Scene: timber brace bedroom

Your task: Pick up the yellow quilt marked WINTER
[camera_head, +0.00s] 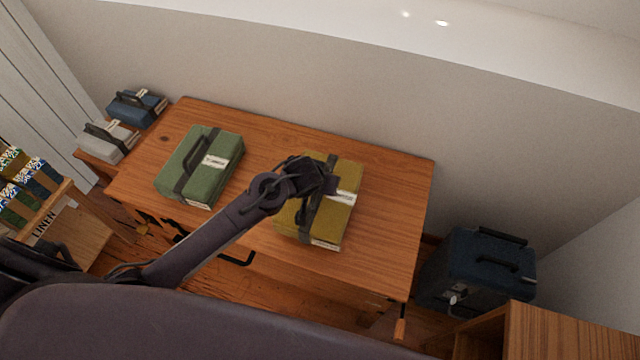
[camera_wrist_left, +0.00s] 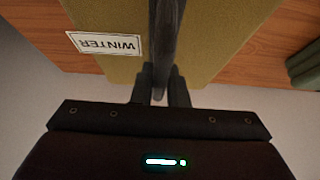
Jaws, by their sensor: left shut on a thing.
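The yellow quilt (camera_head: 337,211) lies on the right half of the wooden table in the head view, with a dark strap and handle and a white label. In the left wrist view the quilt (camera_wrist_left: 105,62) fills the top middle, and its label (camera_wrist_left: 104,44) reads WINTER, upside down. My left gripper (camera_wrist_left: 160,97) is shut on the quilt's dark handle (camera_wrist_left: 166,40). In the head view my left arm reaches over the table and its wrist covers part of the quilt. My right gripper is not in view.
A green quilt (camera_head: 221,177) with a handle lies left on the wooden table (camera_head: 392,200). Blue (camera_head: 136,108) and grey (camera_head: 107,141) bundles sit beyond the table's left edge. A LINEN crate (camera_head: 45,226) is at far left. A dark blue case (camera_head: 477,270) stands right of the table.

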